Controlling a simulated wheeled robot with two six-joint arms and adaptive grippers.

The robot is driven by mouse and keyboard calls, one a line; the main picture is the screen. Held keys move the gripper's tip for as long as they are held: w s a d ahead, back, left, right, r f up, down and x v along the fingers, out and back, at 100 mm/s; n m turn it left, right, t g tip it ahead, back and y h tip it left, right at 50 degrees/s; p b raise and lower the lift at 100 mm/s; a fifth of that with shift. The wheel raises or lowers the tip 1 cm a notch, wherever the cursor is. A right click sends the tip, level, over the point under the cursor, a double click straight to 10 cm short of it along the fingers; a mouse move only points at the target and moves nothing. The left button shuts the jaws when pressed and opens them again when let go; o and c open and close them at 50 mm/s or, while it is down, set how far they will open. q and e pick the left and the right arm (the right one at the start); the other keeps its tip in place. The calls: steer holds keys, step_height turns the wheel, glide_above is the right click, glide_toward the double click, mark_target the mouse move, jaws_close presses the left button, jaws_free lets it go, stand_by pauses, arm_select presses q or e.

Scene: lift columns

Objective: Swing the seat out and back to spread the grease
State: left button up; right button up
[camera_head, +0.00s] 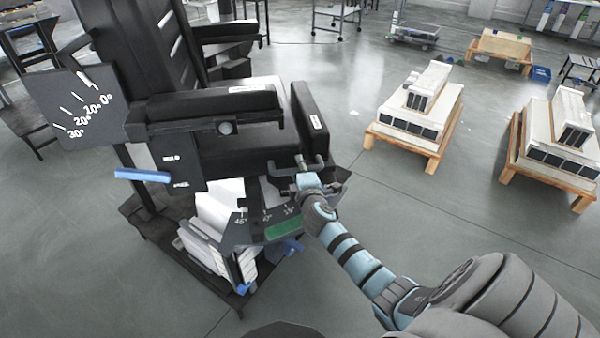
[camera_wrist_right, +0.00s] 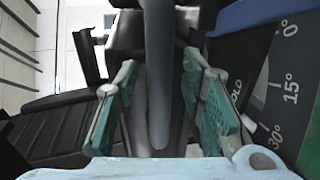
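The black seat (camera_head: 240,148) has padded sides and a tall back and stands at the left of centre in the head view. My right gripper (camera_head: 308,163) is at the seat's front edge, beside the dark angle plate (camera_head: 262,222) under it. In the right wrist view, a grey bar (camera_wrist_right: 157,75) runs lengthwise between the green-padded fingers of the right gripper (camera_wrist_right: 158,95). The fingers are apart, with a gap visible on both sides of the bar. The angle plate (camera_wrist_right: 262,90) shows at the right there. No grease is discernible. My left gripper is out of view.
A second angle plate (camera_head: 80,110) sticks out at the seat's left. A blue bar (camera_head: 142,175) is below it. White blocks on wooden pallets (camera_head: 405,142) stand to the right, with another pallet (camera_head: 548,172) farther right. Grey floor between is clear.

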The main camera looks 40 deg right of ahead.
jaws_close()
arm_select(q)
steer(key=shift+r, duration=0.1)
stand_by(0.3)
